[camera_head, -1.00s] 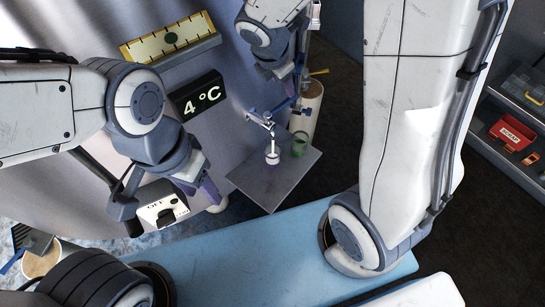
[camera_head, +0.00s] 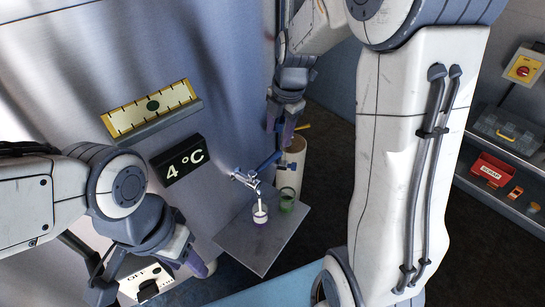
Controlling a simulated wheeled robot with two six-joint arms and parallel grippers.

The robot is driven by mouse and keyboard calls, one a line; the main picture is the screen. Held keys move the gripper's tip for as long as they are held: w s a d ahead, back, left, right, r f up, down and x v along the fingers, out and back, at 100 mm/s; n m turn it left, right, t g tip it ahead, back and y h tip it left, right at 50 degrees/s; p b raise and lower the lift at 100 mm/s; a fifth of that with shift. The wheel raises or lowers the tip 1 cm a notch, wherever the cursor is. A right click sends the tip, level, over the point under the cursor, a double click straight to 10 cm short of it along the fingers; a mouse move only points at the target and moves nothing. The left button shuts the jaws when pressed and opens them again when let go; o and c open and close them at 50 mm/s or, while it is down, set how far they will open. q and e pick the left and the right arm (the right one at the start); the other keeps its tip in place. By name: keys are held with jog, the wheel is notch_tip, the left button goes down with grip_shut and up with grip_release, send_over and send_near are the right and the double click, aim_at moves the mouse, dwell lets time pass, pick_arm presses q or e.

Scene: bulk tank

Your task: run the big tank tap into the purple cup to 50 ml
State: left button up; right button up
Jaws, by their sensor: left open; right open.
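The big tank (camera_head: 60,60) fills the left of the head view. Its tap (camera_head: 246,178), with a blue lever (camera_head: 268,161), sticks out above a grey shelf (camera_head: 255,250). A white stream falls from the tap into the purple cup (camera_head: 260,216), which stands upright on the shelf; its level is too small to read. A green cup (camera_head: 287,200) stands to its right. My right gripper (camera_head: 283,128) is open, above and behind the lever; contact cannot be told. My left gripper (camera_head: 205,268) is open, low at the left, apart from the cups.
A "4 °C" display (camera_head: 178,160) and a yellow gauge (camera_head: 152,108) are on the tank. A white switch box (camera_head: 147,281) is low at the left. A pale cylinder (camera_head: 291,160) stands behind the shelf. Shelving with a red bin (camera_head: 492,170) is at the right.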

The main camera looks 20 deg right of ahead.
aim_at(272, 156)
jog(key=f, duration=0.3)
jog(key=w+f+p, duration=0.1)
jog(key=f, duration=0.2)
jog(key=w+f+p, duration=0.1)
jog(key=f, duration=0.3)
jog(key=shift+a, duration=0.4)
grip_shut()
dwell(0.9)
